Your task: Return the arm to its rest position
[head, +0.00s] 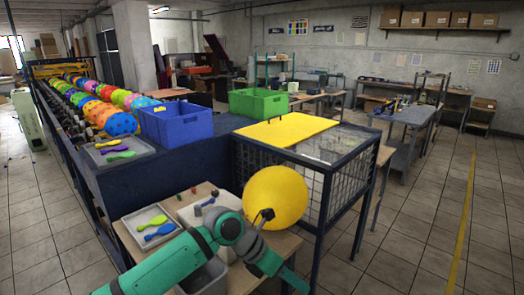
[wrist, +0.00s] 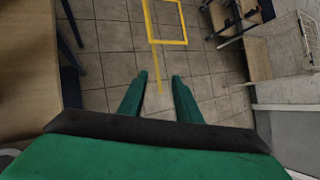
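My green arm (head: 180,262) reaches in from the bottom of the head view, bends near the yellow balloon and runs down to the right. My gripper (wrist: 158,90) shows in the wrist view with its two green fingers apart and only floor tiles between them. It holds nothing. In the head view the end of my arm is near the bottom edge, and its fingers are not clear there. The round yellow balloon (head: 280,190) is behind my arm, in front of the mesh cage. Whether my arm touches it cannot be told.
Blue (head: 178,127) and green (head: 258,104) crates stand behind. Tiled floor (head: 420,225) is open at right. A table edge (wrist: 28,70) is left in the wrist view.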

